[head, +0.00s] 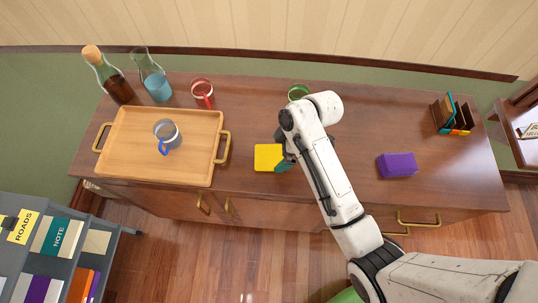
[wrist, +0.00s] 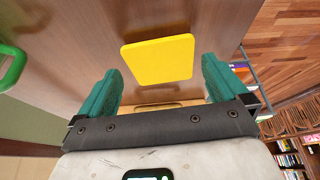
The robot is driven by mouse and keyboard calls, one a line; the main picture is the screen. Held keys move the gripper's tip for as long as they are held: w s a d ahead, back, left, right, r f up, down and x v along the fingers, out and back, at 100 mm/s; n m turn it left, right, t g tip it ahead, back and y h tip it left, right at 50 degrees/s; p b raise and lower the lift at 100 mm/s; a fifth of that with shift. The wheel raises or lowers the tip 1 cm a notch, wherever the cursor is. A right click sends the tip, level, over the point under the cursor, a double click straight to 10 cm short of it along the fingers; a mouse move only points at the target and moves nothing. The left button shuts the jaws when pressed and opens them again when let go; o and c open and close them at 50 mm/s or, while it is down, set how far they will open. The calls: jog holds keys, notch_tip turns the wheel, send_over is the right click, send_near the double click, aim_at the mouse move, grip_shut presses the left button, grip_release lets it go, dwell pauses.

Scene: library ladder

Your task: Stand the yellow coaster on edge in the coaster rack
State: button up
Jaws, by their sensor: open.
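The yellow coaster (head: 268,157) is a square with rounded corners near the front edge of the wooden sideboard. In the wrist view the coaster (wrist: 158,60) shows between and beyond the two teal fingers of my gripper (wrist: 160,78), with gaps at both sides. My gripper (head: 285,161) is open and empty, at the coaster's right side in the head view; the arm partly hides it. The coaster rack (head: 439,116) stands at the right end of the sideboard and holds several coasters, teal and orange among them.
A purple block (head: 397,165) lies between my arm and the rack. A green mug (head: 298,92) is behind the gripper. A wooden tray (head: 122,153) with a blue-handled mug (head: 167,134) is at left. A red mug (head: 202,91), bottle (head: 115,82) and carafe (head: 150,73) stand behind.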

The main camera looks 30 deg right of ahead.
aim_at(274, 157)
jog(key=shift+x, duration=1.55)
jog(key=c, duration=0.7)
jog(key=shift+r, duration=0.1)
